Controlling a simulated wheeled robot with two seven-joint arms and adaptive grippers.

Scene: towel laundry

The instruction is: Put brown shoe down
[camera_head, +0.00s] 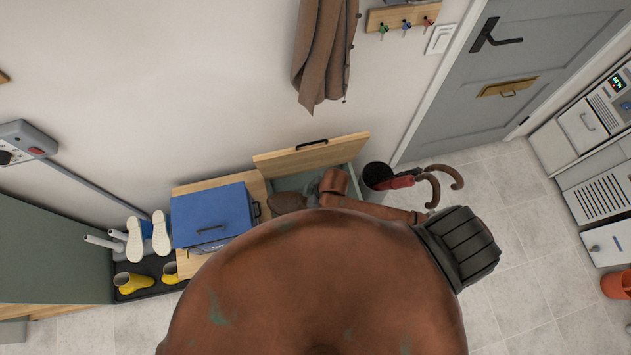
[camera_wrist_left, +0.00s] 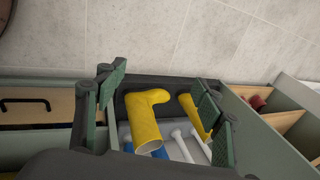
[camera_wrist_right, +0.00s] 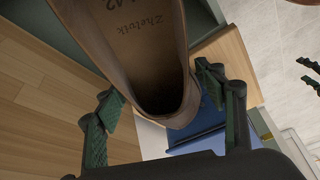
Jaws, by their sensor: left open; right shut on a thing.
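The brown shoe (camera_wrist_right: 184,45) fills the top middle of the right wrist view, with its open inside and printed insole facing the camera. My right gripper (camera_wrist_right: 160,90) is shut on its heel end. In the head view the shoe (camera_head: 287,201) is at the opening of the wooden bench, below the raised lid (camera_head: 312,152); I cannot tell whether it touches anything beneath. My left gripper (camera_wrist_left: 158,85) is open and empty, with yellow boots (camera_wrist_left: 146,118) beyond its fingers. It is hidden in the head view.
A blue box (camera_head: 213,213) stands on the bench to the left. A dark umbrella stand (camera_head: 375,174) is at the right of the opening.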

